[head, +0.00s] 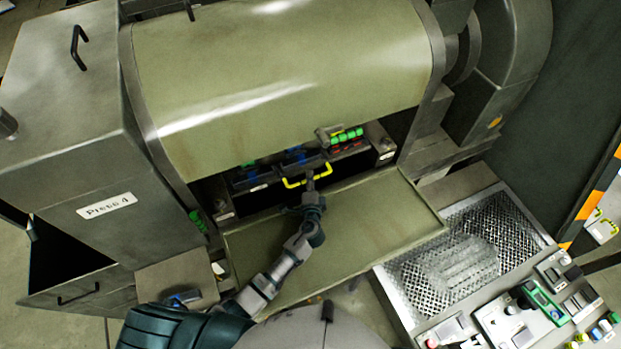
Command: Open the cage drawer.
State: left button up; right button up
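A yellow handle (293,183) shows inside the opening of the olive-green press, on the front of what looks like the cage drawer (251,179). I cannot make out the drawer's full outline. My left gripper (311,181) reaches up from the lower left over the press's lowered flap and is at the right part of the handle. It overlaps the handle in the picture. The fingers are too small to tell whether they close around it or only touch it. My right gripper is not in view.
The olive-green flap (375,222) lies lowered below the opening. A grey cabinet (90,130) labelled Press 4 stands at left, with an open drawer (75,283) low down. A mesh-topped platform (500,225) and control panels (520,315) are at right.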

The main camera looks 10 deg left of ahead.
pick_arm(q)
jog(key=shift+w+f, duration=0.1)
jog(key=shift+w, duration=0.4)
jog(key=shift+w+d, duration=0.15)
grip_shut()
jog(key=shift+f, duration=0.1)
